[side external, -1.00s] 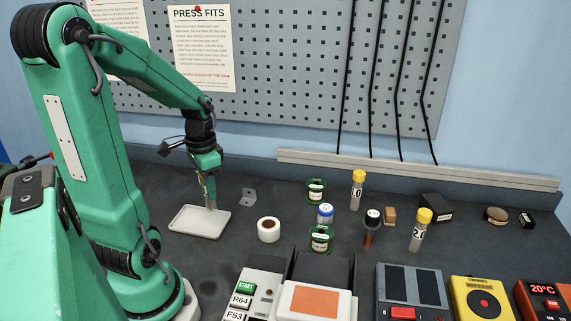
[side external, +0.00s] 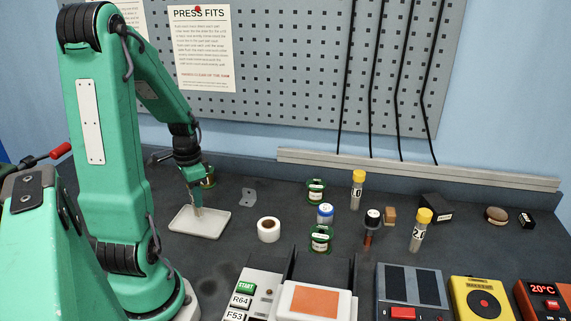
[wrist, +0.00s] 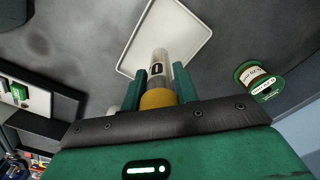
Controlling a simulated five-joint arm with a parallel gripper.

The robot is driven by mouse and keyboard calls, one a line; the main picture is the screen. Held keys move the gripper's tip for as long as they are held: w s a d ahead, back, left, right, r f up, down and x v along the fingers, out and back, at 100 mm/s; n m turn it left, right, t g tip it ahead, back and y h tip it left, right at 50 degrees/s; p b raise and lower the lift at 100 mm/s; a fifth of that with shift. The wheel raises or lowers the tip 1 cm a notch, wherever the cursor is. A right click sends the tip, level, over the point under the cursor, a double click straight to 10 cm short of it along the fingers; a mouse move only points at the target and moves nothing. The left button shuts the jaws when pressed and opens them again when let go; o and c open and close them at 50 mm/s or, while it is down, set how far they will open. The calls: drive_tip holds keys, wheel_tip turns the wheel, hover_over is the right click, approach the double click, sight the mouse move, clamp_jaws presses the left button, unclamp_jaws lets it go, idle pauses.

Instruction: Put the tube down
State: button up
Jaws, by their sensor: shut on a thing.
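My gripper (side external: 195,196) points down over the white tray (side external: 183,229). The cap sits between the fingers, and the tube's far end points at the tray (wrist: 207,27). In the side view only a small pale part of the tube shows below the fingers. I cannot tell whether its end touches the tray. No other object is visible in the tray.
A green spool (wrist: 252,76) stands beside the tray, partly behind my gripper in the side view. A white tape roll (side external: 268,230) is right of the tray. Two yellow-capped tubes (side external: 358,190) (side external: 420,230) stand further right. Devices (side external: 408,292) line the front.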

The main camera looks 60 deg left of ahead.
drive_tip(key=shift+f, duration=1.05)
drive_tip(key=shift+f, duration=0.15)
drive_tip(key=o, duration=1.1)
drive_tip(key=shift+c, duration=0.2)
wheel_tip(320, 180, up, 12)
drive_tip(key=shift+r, duration=0.15)
